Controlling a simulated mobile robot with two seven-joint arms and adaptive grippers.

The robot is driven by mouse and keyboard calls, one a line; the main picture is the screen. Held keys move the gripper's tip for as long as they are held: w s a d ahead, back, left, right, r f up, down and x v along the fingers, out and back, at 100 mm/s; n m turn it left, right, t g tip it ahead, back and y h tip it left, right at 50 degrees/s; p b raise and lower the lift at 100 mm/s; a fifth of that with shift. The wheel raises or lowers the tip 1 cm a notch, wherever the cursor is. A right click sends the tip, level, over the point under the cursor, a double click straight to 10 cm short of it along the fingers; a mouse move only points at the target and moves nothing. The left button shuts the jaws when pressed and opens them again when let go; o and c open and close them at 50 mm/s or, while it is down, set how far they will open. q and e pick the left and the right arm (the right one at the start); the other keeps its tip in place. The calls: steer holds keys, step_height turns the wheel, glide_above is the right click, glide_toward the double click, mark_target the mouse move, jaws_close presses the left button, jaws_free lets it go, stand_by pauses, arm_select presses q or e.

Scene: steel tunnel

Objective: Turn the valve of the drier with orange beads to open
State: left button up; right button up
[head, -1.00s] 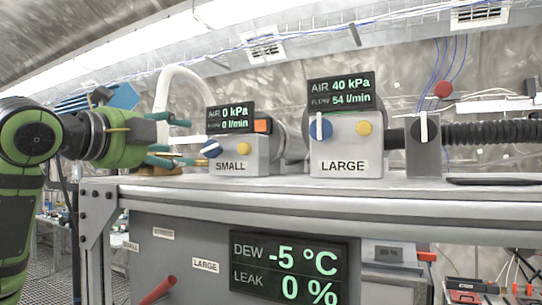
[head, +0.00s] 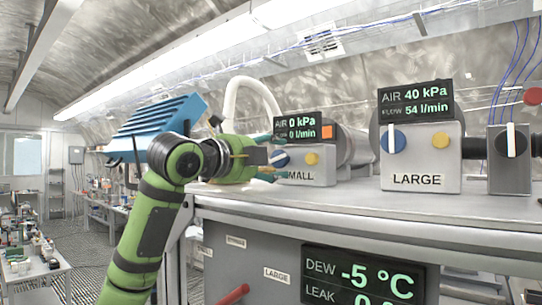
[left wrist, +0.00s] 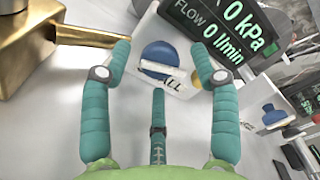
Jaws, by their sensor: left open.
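No drier with orange beads can be made out in either view. My left gripper (head: 272,160) is open, with teal fingers, at the left front of the SMALL box (head: 318,178). The box has a blue knob (head: 281,159), partly hidden by the fingers, and a yellow knob (head: 312,159). In the left wrist view the blue knob (left wrist: 158,55) with a white bar lies between and beyond the spread fingers, with nothing held. A brass-coloured body with a handle (left wrist: 60,35) is left of the fingers there. My right gripper is not in view.
The LARGE box (head: 420,165) stands to the right, its blue knob (head: 394,141) with the white bar upright. A grey block with an upright white lever (head: 511,140) is further right. The bench front carries a DEW and LEAK display (head: 362,277) and a red handle (head: 234,295).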

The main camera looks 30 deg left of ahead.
arm_select(q)
steer(key=c, duration=1.1)
steer(key=shift+c, duration=0.2)
steer(key=n, duration=0.3)
steer(key=shift+n, duration=0.4)
steer(key=n, duration=0.3)
steer(key=shift+n, duration=0.3)
steer(key=n, duration=0.3)
steer(key=shift+n, duration=0.3)
steer(key=shift+r+n, duration=0.1)
steer(key=shift+n, duration=1.4)
steer(key=shift+s+n, duration=0.1)
steer(key=shift+n, duration=0.2)
